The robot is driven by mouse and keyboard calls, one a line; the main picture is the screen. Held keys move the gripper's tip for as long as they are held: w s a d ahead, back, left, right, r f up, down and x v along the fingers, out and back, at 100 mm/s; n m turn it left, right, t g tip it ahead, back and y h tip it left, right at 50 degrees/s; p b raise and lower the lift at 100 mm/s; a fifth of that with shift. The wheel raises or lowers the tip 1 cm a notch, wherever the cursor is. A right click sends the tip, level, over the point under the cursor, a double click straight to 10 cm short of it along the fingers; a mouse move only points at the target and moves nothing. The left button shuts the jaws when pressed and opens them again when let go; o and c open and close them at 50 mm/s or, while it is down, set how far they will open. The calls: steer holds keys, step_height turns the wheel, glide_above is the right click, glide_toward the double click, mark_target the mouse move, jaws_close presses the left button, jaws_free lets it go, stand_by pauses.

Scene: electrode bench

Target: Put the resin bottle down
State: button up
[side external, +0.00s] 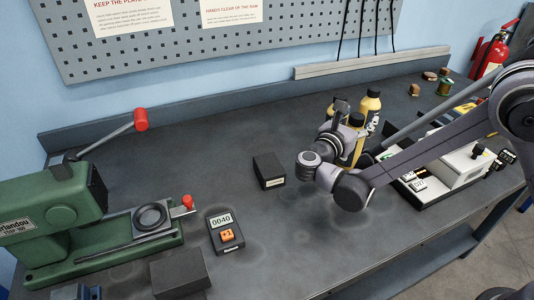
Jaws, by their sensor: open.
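A small group of yellow bottles with dark caps stands on the bench right of centre. One yellow bottle (371,104) shows at the back of the group. Another yellow bottle (358,149) stands in front of it, partly covered by my arm. I cannot tell which one is the resin bottle, as no label can be read. My gripper (343,112) is beside the bottles, open, its fingers partly hidden by my wrist. Whether it touches a bottle cannot be seen.
A black box (268,171) stands left of my wrist. A counter reading 0040 (226,234) and a green press (70,220) with a red-knobbed lever are at the left. A white device (450,165) lies right of my arm. The bench's back middle is clear.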

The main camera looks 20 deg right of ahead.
jaws_close()
steer(key=shift+r, duration=0.15)
